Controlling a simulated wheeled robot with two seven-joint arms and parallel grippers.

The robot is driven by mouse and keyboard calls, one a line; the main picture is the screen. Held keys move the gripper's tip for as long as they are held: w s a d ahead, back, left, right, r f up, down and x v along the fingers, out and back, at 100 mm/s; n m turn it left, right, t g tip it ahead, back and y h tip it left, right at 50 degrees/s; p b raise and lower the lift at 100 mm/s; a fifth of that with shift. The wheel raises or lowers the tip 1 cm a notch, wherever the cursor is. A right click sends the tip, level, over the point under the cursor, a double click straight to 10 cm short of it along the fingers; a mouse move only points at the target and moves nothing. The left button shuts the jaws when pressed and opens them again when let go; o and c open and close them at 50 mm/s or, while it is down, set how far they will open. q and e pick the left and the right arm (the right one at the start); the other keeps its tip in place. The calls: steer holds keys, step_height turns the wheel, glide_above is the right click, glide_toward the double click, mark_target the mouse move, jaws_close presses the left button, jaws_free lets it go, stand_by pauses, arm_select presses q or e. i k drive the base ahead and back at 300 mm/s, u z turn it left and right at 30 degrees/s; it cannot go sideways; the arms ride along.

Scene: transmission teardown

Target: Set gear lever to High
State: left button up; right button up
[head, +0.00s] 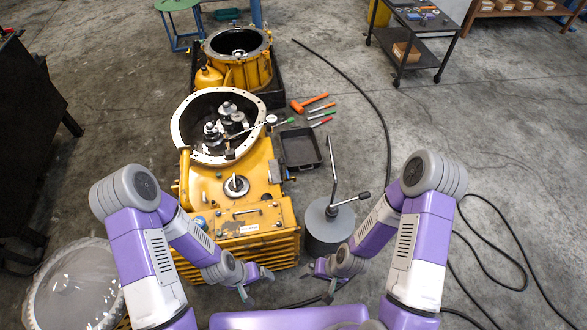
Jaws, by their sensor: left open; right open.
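The yellow transmission housing (240,190) stands at centre left, its round bell opening facing up with gear parts (224,122) inside. Any High or Low marking is too small to read. My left gripper (259,285) is open and empty, low in front of the housing's near end and well away from the lever. My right gripper (316,285) is open and empty, near the foot of a grey cylinder.
The grey cylinder (327,226) carries an upright rod and a black-gripped handle. A black tray (301,148), an orange mallet (309,103) and screwdrivers lie right of the housing. A second yellow housing (240,62) stands behind. Black cable crosses the floor at right.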

mark_target(281, 160)
steer(key=u, duration=2.3)
steer(key=k, duration=1)
steer(key=z, duration=1)
steer(key=i, duration=0.95)
